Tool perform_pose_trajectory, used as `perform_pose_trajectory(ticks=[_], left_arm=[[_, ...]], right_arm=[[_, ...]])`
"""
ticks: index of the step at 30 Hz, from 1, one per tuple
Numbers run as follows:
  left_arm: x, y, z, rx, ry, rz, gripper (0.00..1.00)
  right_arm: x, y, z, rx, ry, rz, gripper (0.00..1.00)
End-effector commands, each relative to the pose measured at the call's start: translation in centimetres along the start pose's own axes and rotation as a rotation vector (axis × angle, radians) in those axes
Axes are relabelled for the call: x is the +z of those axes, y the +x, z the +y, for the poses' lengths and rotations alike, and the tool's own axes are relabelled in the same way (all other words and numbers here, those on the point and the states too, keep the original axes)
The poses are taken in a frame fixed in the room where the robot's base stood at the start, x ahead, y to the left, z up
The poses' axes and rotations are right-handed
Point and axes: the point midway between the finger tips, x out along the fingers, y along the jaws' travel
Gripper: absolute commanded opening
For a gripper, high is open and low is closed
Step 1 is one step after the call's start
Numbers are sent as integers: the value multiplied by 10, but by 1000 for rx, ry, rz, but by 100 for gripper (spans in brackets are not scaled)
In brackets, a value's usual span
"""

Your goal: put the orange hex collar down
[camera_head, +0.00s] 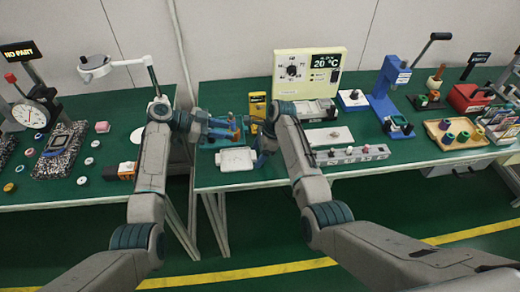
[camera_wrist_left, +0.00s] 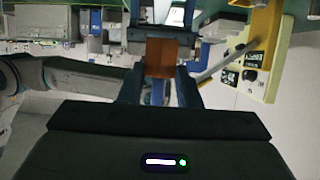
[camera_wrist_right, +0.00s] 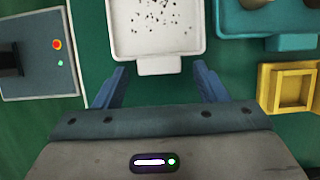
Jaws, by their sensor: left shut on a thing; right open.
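The orange hex collar (camera_wrist_left: 160,58) is between the fingers of my left gripper (camera_wrist_left: 160,85), seen close in the left wrist view. In the head view my left gripper (camera_head: 238,128) holds the collar (camera_head: 233,127) in the air near the left part of the right-hand table. My right gripper (camera_head: 262,160) is lower, beside a white tray (camera_head: 236,159). In the right wrist view my right gripper (camera_wrist_right: 163,82) is open and empty, its fingers either side of the tab of the speckled white tray (camera_wrist_right: 155,50), apart from it.
A teal tray (camera_wrist_right: 292,42) and a yellow block (camera_wrist_right: 265,88) lie near my right gripper. A yellow instrument (camera_head: 257,104) and a cream control box (camera_head: 306,75) stand behind. A grey strip with several knobs (camera_head: 350,155) lies to the right. A gap separates the two green tables.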

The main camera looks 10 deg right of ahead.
Motion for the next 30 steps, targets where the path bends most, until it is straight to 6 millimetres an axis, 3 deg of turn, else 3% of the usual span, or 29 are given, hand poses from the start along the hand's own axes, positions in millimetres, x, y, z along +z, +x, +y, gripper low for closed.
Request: perform_pose_trajectory(ticks=[4, 12, 20, 25, 30], left_arm=[[0, 0, 0, 0, 0, 0, 8], [0, 0, 0, 0, 0, 0, 8], [6, 15, 4, -98, -41, 5, 8], [12, 29, 9, -328, -134, 12, 8], [9, 24, 15, -562, -226, 16, 8]], right_arm=[[0, 0, 0, 0, 0, 0, 65], [0, 0, 0, 0, 0, 0, 17], [0, 0, 0, 0, 0, 0, 17], [0, 0, 0, 0, 0, 0, 17], [0, 0, 0, 0, 0, 0, 17]])
